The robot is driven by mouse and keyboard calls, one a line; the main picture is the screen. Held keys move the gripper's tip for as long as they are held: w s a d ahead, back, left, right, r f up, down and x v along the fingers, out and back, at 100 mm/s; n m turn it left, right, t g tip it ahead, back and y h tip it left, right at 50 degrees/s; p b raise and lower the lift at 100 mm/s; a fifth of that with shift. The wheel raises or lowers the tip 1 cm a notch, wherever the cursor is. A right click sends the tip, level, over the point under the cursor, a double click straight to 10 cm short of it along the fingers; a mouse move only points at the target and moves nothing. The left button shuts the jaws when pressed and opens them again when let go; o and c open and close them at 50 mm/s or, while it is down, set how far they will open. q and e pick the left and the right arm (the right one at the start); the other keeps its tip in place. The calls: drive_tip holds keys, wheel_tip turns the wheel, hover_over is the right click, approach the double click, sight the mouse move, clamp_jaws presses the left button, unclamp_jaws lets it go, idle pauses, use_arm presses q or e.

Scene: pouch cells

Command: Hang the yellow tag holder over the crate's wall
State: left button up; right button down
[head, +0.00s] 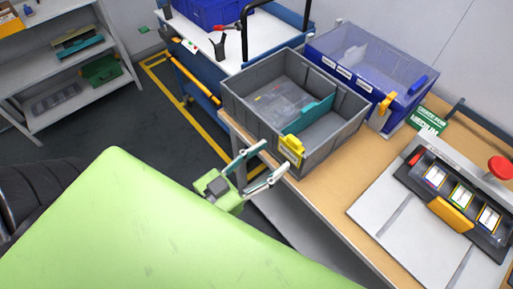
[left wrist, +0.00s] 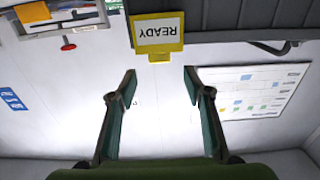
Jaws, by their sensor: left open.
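The yellow tag holder (head: 291,148) is at the near wall of the grey crate (head: 335,148), with its top at the rim and its white label facing outward. In the left wrist view the tag holder (left wrist: 158,54) shows upside down, its label reading READY, against the dark crate wall (left wrist: 232,16). My left gripper (head: 274,157) is open, just in front of the holder. In the left wrist view the spread fingers (left wrist: 160,76) have clear space between them and the holder lies beyond the tips, apart from them. My right gripper is not in view.
The crate stands on a wooden bench (head: 325,192) and holds clear bags and a teal divider (head: 308,118). A blue bin (head: 350,58) stands behind it. A fixture with a red button (head: 500,167) is at the right. A blue cart (head: 192,72) is at the back left.

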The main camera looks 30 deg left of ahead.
use_arm(q)
drive_tip(key=shift+v, duration=1.8)
drive_tip(key=s+a+f+n+g+y, duration=0.1)
drive_tip(key=s+a+f+g+y, duration=0.15)
drive_tip(key=f, duration=0.95)
drive_tip(key=s+a+f+g+y, duration=0.1)
drive_tip(key=a+f+g, duration=0.15)
drive_tip(key=f, duration=1.05)
drive_tip(key=s+a+f+n+g+y, duration=0.1)
drive_tip(key=s+a+f+g, duration=0.15)
drive_tip(key=f, duration=0.95)
drive_tip(key=s+d+f+g+y, duration=0.1)
drive_tip(key=s+f+g, duration=0.7)
drive_tip(key=s+f, duration=1.2)
drive_tip(key=shift+d+y, duration=0.15)
drive_tip(key=shift+y, duration=0.2)
drive_tip(key=shift+w+g, duration=0.1)
drive_tip(key=shift+g, duration=0.15)
